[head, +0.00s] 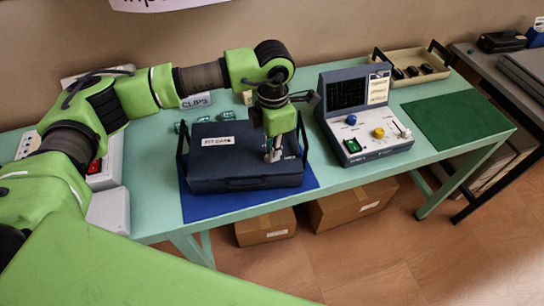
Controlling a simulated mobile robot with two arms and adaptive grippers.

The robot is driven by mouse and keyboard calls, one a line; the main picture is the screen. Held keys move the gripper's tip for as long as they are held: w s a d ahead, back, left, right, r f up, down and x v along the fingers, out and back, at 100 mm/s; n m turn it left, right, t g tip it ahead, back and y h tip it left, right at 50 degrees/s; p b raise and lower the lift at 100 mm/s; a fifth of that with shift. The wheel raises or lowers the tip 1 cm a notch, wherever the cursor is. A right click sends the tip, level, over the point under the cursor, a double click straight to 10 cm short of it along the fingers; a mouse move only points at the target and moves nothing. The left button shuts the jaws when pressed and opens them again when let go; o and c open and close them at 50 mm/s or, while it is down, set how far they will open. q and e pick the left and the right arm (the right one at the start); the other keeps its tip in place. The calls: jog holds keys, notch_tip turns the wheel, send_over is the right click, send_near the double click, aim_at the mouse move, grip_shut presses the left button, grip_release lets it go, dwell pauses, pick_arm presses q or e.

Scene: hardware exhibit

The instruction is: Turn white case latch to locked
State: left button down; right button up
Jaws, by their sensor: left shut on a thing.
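A dark blue case (235,178) with a white label reading roughly "FIT-CASE" lies closed on a blue mat (205,209) on the table. It has dark upright handles at both sides. My left gripper (272,154) reaches down from above onto the right part of the lid. Its fingers are shut on a small light piece there, apparently the white latch (273,157). The fingers cover most of it, so its turn position cannot be read. My right gripper is not in view.
A grey instrument panel (365,118) with knobs stands close right of the case. A tray (412,70) of dark items is behind it. A green mat (447,120) lies bare at right. White boxes (108,210) at left are partly behind my arm. Cardboard boxes (265,227) sit below.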

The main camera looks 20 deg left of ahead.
pick_arm(q)
jog(key=shift+d+f+m+b, duration=0.1)
jog(key=shift+f+m+b, duration=0.05)
jog(key=shift+m+b, duration=1)
jog(key=shift+s+m+b, duration=0.15)
jog(key=shift+m+b, duration=0.5)
jog(key=shift+b, duration=0.05)
jog(key=shift+r, duration=0.2)
jog(key=c, duration=2.1)
grip_release()
jog(key=shift+c, duration=0.2)
notch_tip(320, 180, up, 12)
jog(key=shift+f, duration=0.1)
